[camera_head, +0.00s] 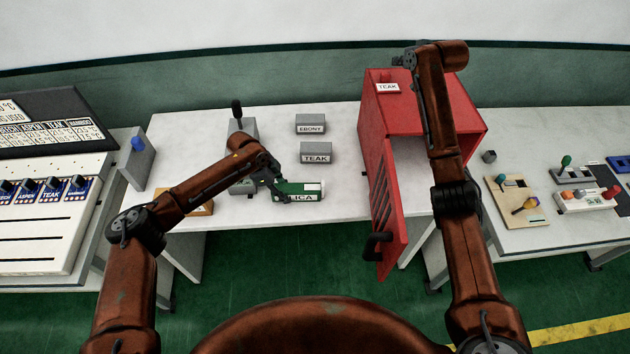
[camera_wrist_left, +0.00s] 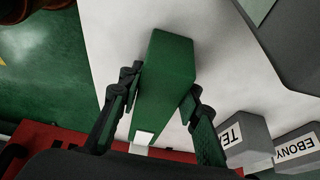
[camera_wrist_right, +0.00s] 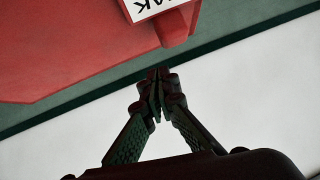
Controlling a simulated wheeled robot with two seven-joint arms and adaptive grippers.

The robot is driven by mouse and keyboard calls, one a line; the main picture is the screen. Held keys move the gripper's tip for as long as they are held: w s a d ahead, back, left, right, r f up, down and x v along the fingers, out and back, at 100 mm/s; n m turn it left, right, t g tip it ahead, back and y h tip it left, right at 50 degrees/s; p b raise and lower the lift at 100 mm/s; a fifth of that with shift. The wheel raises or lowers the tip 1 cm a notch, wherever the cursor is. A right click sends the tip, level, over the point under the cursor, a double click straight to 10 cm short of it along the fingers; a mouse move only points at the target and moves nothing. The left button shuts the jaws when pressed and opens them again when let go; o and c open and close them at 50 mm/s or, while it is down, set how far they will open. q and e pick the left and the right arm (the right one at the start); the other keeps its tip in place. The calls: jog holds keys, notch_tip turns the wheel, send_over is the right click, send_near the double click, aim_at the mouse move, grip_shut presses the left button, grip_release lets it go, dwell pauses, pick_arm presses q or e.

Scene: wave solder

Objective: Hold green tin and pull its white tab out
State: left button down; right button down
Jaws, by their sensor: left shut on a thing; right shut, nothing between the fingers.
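The green tin (camera_head: 290,188) is at the front edge of the middle table, with a white label ending in "LICA" on its front. Its white tab (camera_head: 313,187) shows at its right end. In the left wrist view the green tin (camera_wrist_left: 167,75) lies between the fingers, and the white tab (camera_wrist_left: 143,138) shows at its near end. My left gripper (camera_head: 276,188) is shut on the tin. My right gripper (camera_head: 397,61) is shut and empty above the back of the red cabinet. In the right wrist view its fingertips (camera_wrist_right: 158,78) meet.
The red cabinet (camera_head: 385,105) has a TEAK label and its front door (camera_head: 388,210) stands open toward me. Grey blocks marked EBONY (camera_head: 310,124) and TEAK (camera_head: 316,152) sit behind the tin. A lever box (camera_head: 243,128) stands to their left.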

pick_arm(q)
jog(key=shift+s+f, duration=0.1)
jog(key=shift+f, duration=0.1)
pick_arm(e)
jog(key=s+a+f+n+g+y, duration=0.15)
jog(key=a+n, duration=0.25)
jog(key=a, duration=0.7)
jog(key=s+a+f+n+g+y, duration=0.15)
jog(key=a+n, duration=0.25)
jog(key=a, duration=0.7)
jog(key=s+a+f+n+g+h, duration=0.1)
jog(key=s+a+f+n+g, duration=0.1)
jog(key=s+a+f+n, duration=0.25)
jog(key=s+a+f+n+g, duration=0.1)
jog(key=s+a+f+g, duration=0.15)
jog(key=s+a, duration=0.4)
jog(key=n+g+h, duration=0.4)
jog(key=h, duration=0.3)
send_near(323, 189)
pick_arm(q)
jog(key=shift+a, duration=0.1)
pick_arm(e)
jog(key=shift+t, duration=0.25)
jog(key=f, duration=0.4)
jog(key=w+f, duration=0.1)
jog(key=f, duration=0.2)
